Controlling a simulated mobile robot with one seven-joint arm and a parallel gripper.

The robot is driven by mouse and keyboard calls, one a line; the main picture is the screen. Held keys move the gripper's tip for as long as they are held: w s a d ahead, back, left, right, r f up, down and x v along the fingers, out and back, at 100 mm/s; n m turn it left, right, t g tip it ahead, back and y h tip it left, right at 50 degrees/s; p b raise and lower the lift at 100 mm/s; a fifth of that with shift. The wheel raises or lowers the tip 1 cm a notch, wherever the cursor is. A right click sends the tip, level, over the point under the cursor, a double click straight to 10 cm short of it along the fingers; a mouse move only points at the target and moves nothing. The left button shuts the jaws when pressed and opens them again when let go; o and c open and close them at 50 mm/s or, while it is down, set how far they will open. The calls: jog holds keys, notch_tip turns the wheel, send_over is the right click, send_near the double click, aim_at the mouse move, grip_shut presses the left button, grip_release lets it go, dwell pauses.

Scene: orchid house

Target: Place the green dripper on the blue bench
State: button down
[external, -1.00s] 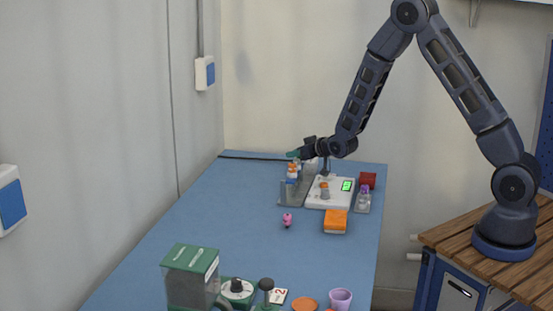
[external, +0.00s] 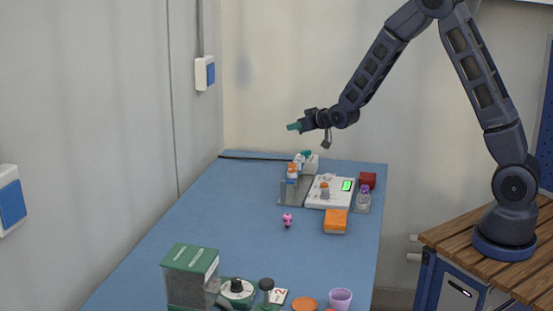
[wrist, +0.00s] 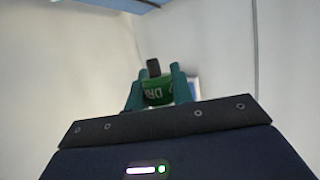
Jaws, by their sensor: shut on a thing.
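My gripper (external: 294,127) is raised above the far end of the blue bench (external: 225,225), pointing left. In the wrist view its teal fingers (wrist: 157,90) are shut on the green dripper (wrist: 158,93), which has white lettering starting "DR" and a dark top. In the external view the dripper is too small to tell from the teal fingertips. The held dripper is clear of the bench and of the things on it.
Below my gripper stand a grey rack with orange-capped bottles (external: 292,172) and a white device (external: 343,197). An orange box (external: 335,222) and pink figure (external: 287,219) lie nearer. A green-lidded container (external: 190,280) and purple cup (external: 340,298) stand in front. The bench's left-middle is clear.

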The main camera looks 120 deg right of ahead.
notch_tip(320, 180, up, 10)
dwell(0.3)
jog(key=w+a+f+n+t+y, duration=0.2)
jog(key=w+a+f, duration=0.2)
jog(key=w+a, duration=0.65)
jog(key=w+a+f+n+t+y, duration=0.1)
jog(key=w+a+f+n+t, duration=0.2)
jog(key=w+a, duration=0.7)
jog(key=w+a+f+n+t+y, duration=0.2)
jog(key=w+a+f, duration=0.3)
jog(key=w+a, duration=0.5)
jog(key=w+a+f+n+y, duration=0.2)
jog(key=a+f, duration=0.1)
jog(key=a, duration=1)
jog(key=w+a+f+n+t+y, duration=0.1)
jog(key=w+a+f+n+y, duration=0.2)
jog(key=a, duration=1.1)
jog(key=w+a+f+n+t+y, duration=0.1)
jog(key=w+a+f+n+y, duration=0.1)
jog(key=a, duration=1.2)
jog(key=shift+w+a+f+y, duration=0.25)
jog(key=shift+w+f+y, duration=0.25)
jog(key=shift+w+f, duration=0.35)
jog(key=shift+s+f, duration=0.1)
jog(key=shift+s, duration=0.05)
jog(key=shift+d, duration=0.15)
